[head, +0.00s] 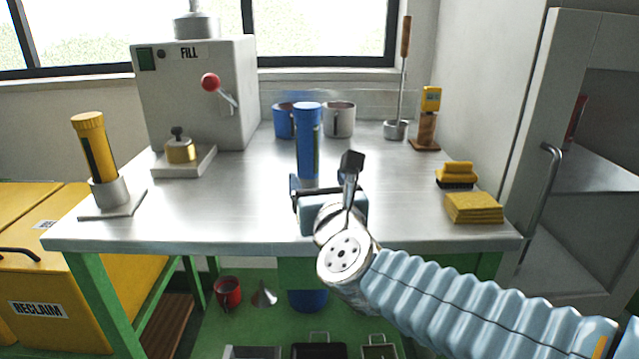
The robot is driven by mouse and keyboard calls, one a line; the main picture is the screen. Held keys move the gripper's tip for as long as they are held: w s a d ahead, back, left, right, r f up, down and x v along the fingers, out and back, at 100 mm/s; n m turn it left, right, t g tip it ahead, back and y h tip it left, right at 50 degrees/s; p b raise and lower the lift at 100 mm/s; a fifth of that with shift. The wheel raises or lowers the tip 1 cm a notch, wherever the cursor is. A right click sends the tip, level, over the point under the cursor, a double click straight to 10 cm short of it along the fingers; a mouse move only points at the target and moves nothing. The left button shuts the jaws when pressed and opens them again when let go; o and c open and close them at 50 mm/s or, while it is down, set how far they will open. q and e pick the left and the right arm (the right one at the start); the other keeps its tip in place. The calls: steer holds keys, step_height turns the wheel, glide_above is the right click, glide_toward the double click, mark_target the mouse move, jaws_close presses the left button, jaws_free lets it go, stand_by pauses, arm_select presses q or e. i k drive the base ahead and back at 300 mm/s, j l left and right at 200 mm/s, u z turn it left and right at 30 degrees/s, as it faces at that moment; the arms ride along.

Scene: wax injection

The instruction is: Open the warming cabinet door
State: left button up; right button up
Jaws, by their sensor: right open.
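The grey warming cabinet (500,130) stands at the right edge of the head view, beside the bench. Its door (556,110) has a light grey frame around a large pane, with a shelf visible behind it. A vertical bar handle (541,200) is on the door's left side. The door looks shut, but its right part is cut off by the picture edge. My right gripper (328,188) is open over the bench's front middle, well left of the handle and not touching it. A blue cylinder (308,135) stands just beyond its fingers. My left gripper is not in view.
The steel bench (230,215) holds the fill machine (190,95), a yellow-capped cylinder (93,145), mugs (339,120), a ladle pot (396,130), yellow pads (474,208) and a brush (456,174). A yellow reclaim bin (90,285) is at left. My right forearm crosses in front of the bench's right side.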

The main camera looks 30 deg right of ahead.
mark_target(574, 41)
steer(key=k+j, duration=0.25)
steer(key=k, duration=0.2)
steer(key=k+j, duration=0.25)
steer(key=k, duration=0.25)
